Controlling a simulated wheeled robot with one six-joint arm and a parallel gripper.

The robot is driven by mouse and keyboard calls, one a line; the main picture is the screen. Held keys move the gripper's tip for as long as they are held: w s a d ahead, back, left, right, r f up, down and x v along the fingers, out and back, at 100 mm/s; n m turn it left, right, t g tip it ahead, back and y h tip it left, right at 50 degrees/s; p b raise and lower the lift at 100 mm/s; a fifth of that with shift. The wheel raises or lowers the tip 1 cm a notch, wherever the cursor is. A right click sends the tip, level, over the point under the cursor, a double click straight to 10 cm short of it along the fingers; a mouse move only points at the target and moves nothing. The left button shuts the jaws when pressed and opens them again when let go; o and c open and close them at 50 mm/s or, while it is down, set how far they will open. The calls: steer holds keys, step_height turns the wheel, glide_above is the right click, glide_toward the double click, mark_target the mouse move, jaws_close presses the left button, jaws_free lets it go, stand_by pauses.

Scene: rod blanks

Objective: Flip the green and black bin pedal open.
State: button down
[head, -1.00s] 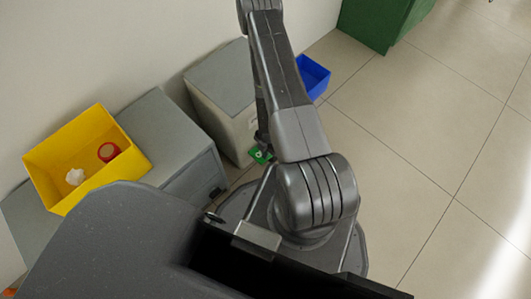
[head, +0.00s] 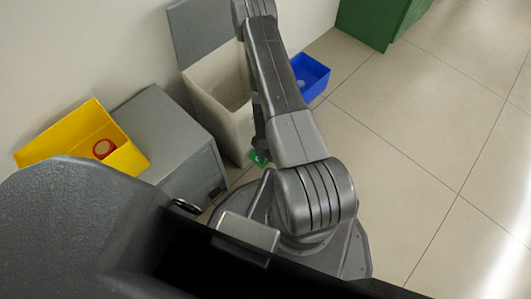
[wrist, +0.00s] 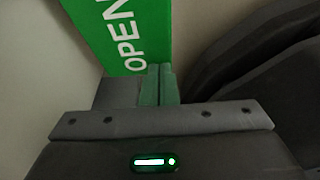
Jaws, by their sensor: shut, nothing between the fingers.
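The bin (head: 233,130) stands by the wall with its grey lid (head: 203,38) raised upright and its pale inside showing. The green pedal (head: 259,159) is low at the bin's front, partly hidden by my arm. In the wrist view the pedal (wrist: 128,38) is a green plate with white "OPEN" lettering; black parts are not clear. My gripper (wrist: 160,68) is shut and empty, its fingertips at the pedal's lower edge. Whether they press on it cannot be told. In the head view my arm hides most of the gripper.
A grey cabinet (head: 166,140) stands left of the bin. A yellow box (head: 60,143) with a red round item (head: 104,149) is further left. A blue box (head: 312,76) is on the floor right of the bin, and a green cabinet (head: 372,24) is behind. Floor at right is clear.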

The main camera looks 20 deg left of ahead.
steer(key=shift+f, duration=0.35)
steer(key=s+r+p, duration=0.1)
steer(key=r+p, duration=0.2)
steer(key=r, duration=0.4)
steer(key=s+a+r+p, duration=0.1)
steer(key=s+r+p, duration=0.1)
steer(key=r, duration=0.5)
steer(key=shift+r+p, duration=0.15)
steer(key=shift+p, duration=0.35)
steer(key=shift+a, duration=0.1)
steer(key=w+f+b, duration=0.1)
steer(key=f+b, duration=0.1)
steer(key=f, duration=0.2)
steer(key=w+f+b, duration=0.1)
steer(key=f+b, duration=0.1)
steer(key=f, duration=0.3)
steer(key=w+d+f+b, duration=0.1)
steer(key=f+b, duration=0.1)
steer(key=f, duration=0.2)
steer(key=shift+f, duration=0.35)
steer(key=shift+d+r, duration=0.1)
steer(key=shift+r, duration=0.05)
